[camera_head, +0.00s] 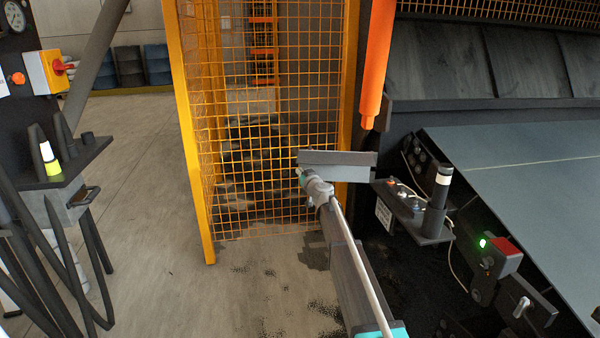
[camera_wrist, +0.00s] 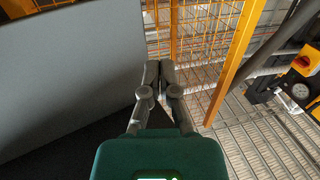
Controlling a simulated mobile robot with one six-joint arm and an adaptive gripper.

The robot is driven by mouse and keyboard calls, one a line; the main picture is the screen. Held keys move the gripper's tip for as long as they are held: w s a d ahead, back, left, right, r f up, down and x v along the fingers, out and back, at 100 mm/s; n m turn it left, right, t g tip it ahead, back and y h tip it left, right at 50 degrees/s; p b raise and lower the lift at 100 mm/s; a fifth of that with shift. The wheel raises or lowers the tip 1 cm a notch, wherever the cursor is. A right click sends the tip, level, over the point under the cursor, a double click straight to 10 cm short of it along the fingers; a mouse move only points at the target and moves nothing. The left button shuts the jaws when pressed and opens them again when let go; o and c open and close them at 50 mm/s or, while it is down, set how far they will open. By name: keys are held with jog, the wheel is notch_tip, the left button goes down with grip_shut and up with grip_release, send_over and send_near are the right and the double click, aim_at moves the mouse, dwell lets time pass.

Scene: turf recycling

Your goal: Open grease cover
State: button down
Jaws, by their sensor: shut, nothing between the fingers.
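A flat grey metal plate (camera_head: 337,158), which looks like the grease cover, stands out beside the dark machine, in front of the orange mesh fence. In the wrist view the plate (camera_wrist: 70,65) fills the left side, with a dark area below it. My gripper (camera_head: 302,174) is at the plate's left end in the head view. In the wrist view its fingers (camera_wrist: 160,68) are together and empty, just right of the plate's edge. I cannot tell whether they touch the plate. What lies behind the plate is hidden.
An orange mesh fence (camera_head: 265,110) stands behind. An orange bar (camera_head: 377,60) hangs above. Open floor (camera_head: 145,180) lies left.

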jog(key=s, duration=1.2)
jog(key=shift+a, duration=0.25)
